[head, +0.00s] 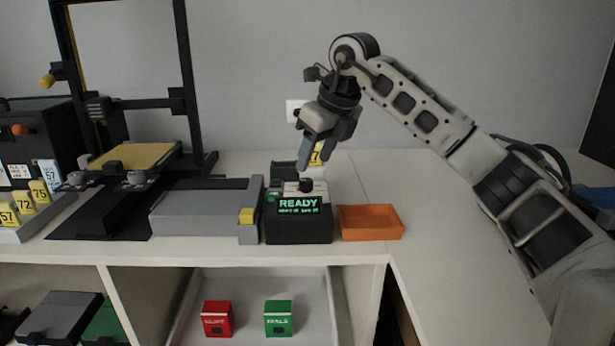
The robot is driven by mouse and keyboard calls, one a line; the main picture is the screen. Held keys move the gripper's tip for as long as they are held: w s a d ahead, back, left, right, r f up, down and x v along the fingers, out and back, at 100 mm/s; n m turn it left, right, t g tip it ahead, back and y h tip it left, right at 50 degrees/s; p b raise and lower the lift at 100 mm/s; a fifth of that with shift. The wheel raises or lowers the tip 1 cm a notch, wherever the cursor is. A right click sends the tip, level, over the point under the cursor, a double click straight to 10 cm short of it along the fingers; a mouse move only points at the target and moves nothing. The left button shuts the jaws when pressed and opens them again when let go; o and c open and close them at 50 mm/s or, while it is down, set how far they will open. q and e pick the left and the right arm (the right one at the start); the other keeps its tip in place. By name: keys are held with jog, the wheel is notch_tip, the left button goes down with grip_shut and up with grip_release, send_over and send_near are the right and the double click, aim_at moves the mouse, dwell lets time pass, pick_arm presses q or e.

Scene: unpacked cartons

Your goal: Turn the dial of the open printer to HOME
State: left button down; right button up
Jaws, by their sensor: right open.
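The open printer (130,160) is a black frame with a yellow bed, on the left of the white counter. A dark control box (298,235) stands to its right, with a lit green screen (299,204) reading READY. A black dial (306,185) sits on top of this box, just above the screen. Its pointer and markings are too small to read. My right gripper (319,165) points down above the dial, open, with its fingertips apart from it as far as I can tell. My left gripper is not in view.
An orange tray (371,223) sits right of the control box. Red (217,319) and green (278,319) boxes sit below. The right counter is clear.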

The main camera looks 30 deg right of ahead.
aim_at(306, 180)
jog(key=x, duration=0.5)
jog(key=shift+w+a+f, duration=0.1)
jog(key=shift+w+f, duration=0.1)
jog(key=shift+f, duration=0.1)
jog(key=c, duration=1)
